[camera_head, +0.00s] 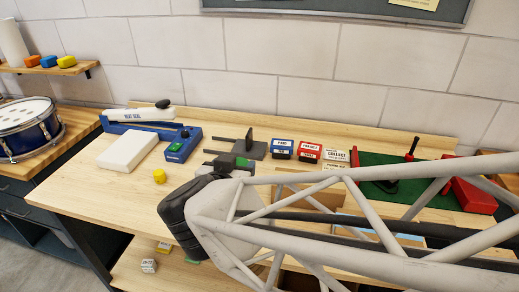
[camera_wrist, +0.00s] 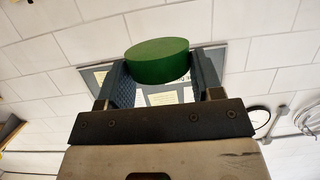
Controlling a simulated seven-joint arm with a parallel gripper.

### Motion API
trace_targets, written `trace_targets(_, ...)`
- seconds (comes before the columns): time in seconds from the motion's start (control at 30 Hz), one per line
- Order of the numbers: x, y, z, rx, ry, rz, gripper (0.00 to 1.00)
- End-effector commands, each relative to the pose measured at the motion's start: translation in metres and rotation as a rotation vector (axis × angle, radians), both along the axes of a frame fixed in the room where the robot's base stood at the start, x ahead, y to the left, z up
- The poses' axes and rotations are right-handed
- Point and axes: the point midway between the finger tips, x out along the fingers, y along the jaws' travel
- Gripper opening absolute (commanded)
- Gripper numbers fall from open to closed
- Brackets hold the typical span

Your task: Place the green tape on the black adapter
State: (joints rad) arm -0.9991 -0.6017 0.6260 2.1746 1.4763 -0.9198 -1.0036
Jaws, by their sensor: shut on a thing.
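The green tape (camera_wrist: 157,60) is a solid-looking green disc held between the two dark fingers of my gripper (camera_wrist: 160,78) in the wrist view. In the head view a small part of the tape (camera_head: 241,162) shows at my gripper (camera_head: 236,163), above the middle of the bench. The tape and gripper partly cover the fixture's near left side. I cannot tell the exact gap between tape and fixture.
A green mat (camera_head: 395,170) and a red block (camera_head: 468,196) lie further right. A heat sealer (camera_head: 180,143), white box (camera_head: 128,151) and yellow cylinder (camera_head: 159,176) are left. My arm hides the front right.

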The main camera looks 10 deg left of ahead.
Motion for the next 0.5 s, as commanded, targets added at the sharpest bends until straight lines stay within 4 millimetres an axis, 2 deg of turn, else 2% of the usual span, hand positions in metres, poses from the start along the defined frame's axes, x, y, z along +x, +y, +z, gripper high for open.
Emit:
trace_targets(0.1,-0.021,-0.004,-0.006,0.001,0.000,-0.003,0.37)
trace_targets(0.2,-0.033,-0.007,-0.010,0.001,0.000,-0.009,0.37)
trace_targets(0.5,-0.056,-0.014,-0.018,0.000,0.000,-0.016,0.37)
